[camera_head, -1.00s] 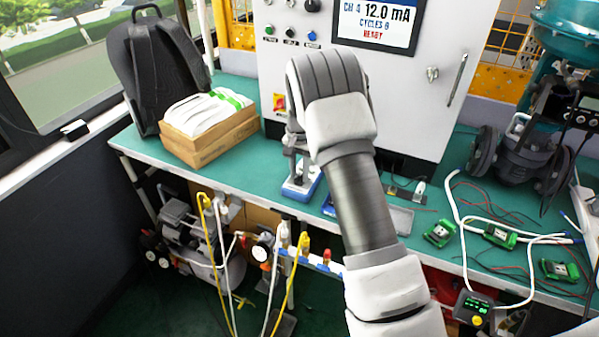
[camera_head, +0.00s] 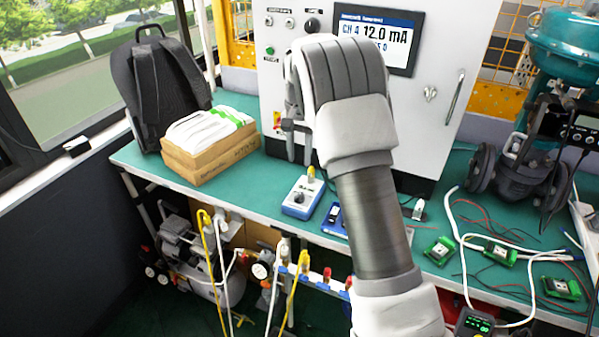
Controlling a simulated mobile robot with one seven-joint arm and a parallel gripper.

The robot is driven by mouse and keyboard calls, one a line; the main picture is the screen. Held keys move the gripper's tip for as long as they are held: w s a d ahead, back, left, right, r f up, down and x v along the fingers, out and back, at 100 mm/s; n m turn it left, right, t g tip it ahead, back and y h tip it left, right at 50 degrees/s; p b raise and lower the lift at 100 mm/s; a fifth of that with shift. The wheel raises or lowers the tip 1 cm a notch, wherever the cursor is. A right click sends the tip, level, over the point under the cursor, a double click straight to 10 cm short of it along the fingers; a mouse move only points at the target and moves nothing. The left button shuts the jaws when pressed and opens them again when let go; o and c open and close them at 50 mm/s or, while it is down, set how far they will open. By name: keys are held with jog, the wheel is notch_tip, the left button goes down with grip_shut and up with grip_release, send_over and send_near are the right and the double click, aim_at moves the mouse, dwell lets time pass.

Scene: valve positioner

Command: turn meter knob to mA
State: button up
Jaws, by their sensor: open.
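My gripper (camera_head: 299,158) shows partly at the left of my arm's grey and white wrist, above the green bench and in front of the white cabinet. Its jaws are open, with nothing seen between them. Below it, a small blue box (camera_head: 301,198) with a pale top and a yellow-tipped fitting stands on the bench, clear of the gripper. A second blue device (camera_head: 334,219) is partly hidden by my arm. A dark handheld unit with a green display (camera_head: 474,322) is cut off at the bottom edge. I cannot tell which of these is the meter, and no mA knob mark is legible.
The white cabinet's screen (camera_head: 376,38) reads "CH 4 12.0 mA". A cardboard box (camera_head: 212,155) and a black backpack (camera_head: 160,85) are at the left of the bench (camera_head: 255,190). Green modules (camera_head: 501,252) with loose wires and a teal valve (camera_head: 570,45) are at the right.

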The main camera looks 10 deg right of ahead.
jog(key=shift+r, duration=2.35)
jog(key=s+r+n+t, duration=0.3)
jog(key=s+r, duration=1.1)
jog(key=s, duration=0.4)
jog(key=s+f+n+t, duration=0.1)
jog(key=s+n, duration=0.1)
jog(key=s, duration=0.7)
jog(key=s+f+n+t+p, duration=0.1)
jog(key=s+n, duration=0.1)
jog(key=s, duration=0.7)
jog(key=shift+s+f+t, duration=0.15)
jog(key=shift+f+t, duration=0.15)
